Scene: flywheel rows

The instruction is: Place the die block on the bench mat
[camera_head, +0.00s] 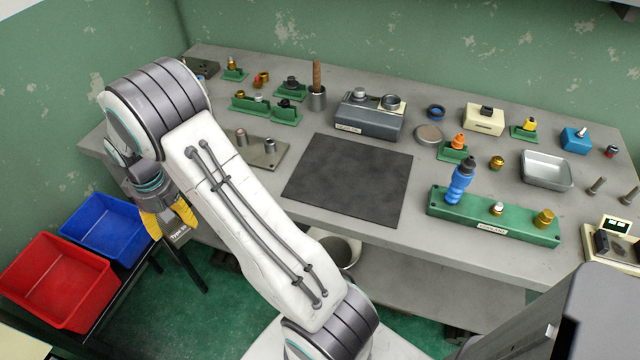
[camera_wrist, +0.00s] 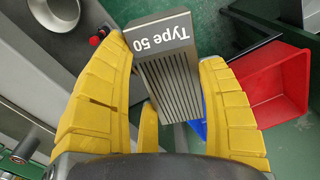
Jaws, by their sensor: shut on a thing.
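The die block (camera_wrist: 172,68) is a grey block with a ribbed face and a "Type 50" label. My gripper (camera_wrist: 164,62) is shut on it, with yellow fingers on both sides. In the head view my gripper (camera_head: 168,220) hangs off the bench's left front edge, beside the blue bin, and the block (camera_head: 179,237) shows only partly below the fingers. The bench mat (camera_head: 348,180) is a dark, flat, bare rectangle on the middle of the bench, to the right of my gripper.
A blue bin (camera_head: 104,228) and a red bin (camera_head: 60,283) stand at the lower left. A plate with pegs (camera_head: 258,150) lies left of the mat, a grey fixture (camera_head: 369,118) behind it, and a green rack (camera_head: 492,218) with a blue bottle (camera_head: 460,180) to its right.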

